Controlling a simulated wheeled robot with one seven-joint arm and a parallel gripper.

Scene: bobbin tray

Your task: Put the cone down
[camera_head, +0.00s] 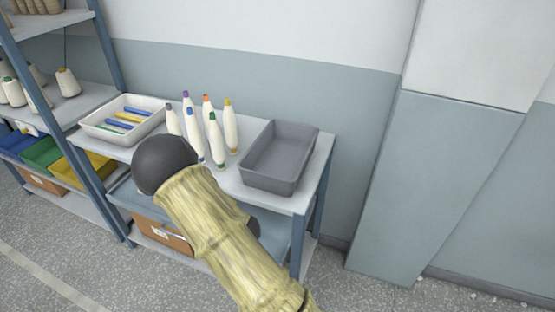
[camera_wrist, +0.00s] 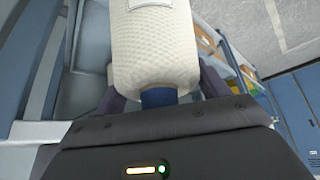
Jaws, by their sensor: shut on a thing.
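A white, knitted-looking cone (camera_wrist: 155,45) with a dark blue end fills the top middle of the wrist view. A pale label shows at its upper edge. My gripper (camera_wrist: 160,95) is shut on it near the blue end, with a dark finger on each side. The cone's far end is out of the frame. In the head view my arm hides the gripper, and I cannot pick out the held cone there. What lies directly under the cone is hidden.
On the table (camera_head: 296,203) stand several slim white bobbins (camera_head: 231,128) with coloured tips, close by my arm. A white tray (camera_head: 98,133) with coloured sticks is left, an empty-looking grey bin (camera_head: 272,180) right. A shelf with yarn cones (camera_head: 67,82) stands far left.

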